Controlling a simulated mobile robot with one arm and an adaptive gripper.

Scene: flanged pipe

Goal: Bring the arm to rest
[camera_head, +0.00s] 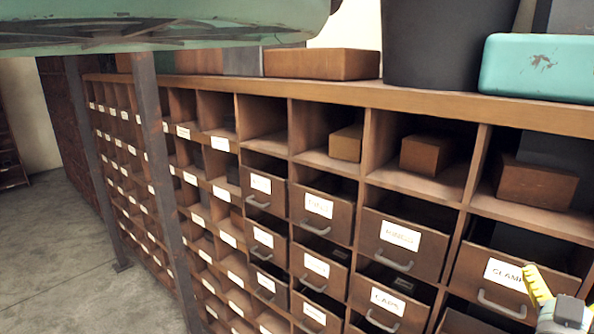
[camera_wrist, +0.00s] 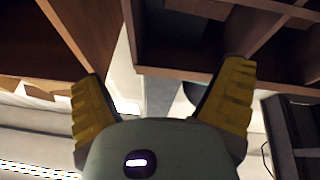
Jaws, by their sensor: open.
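My gripper (camera_wrist: 165,78) is open in the wrist view, with its two yellow fingers spread wide and nothing between them. In the head view my gripper (camera_head: 540,284) shows only in part at the lower right corner, one yellow finger in front of a labelled drawer (camera_head: 497,279). I cannot tell whether it touches the drawer. The rest of my arm is cut off by the frame edge. No flanged pipe can be made out in either view.
A long wooden cabinet (camera_head: 437,103) of open cubbies and labelled drawers fills the head view. Small wooden boxes (camera_head: 425,153) sit in some cubbies. A teal case (camera_head: 537,67) and a dark bin (camera_head: 438,40) stand on top. Bare floor (camera_head: 60,260) lies at the left, behind metal posts (camera_head: 165,190).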

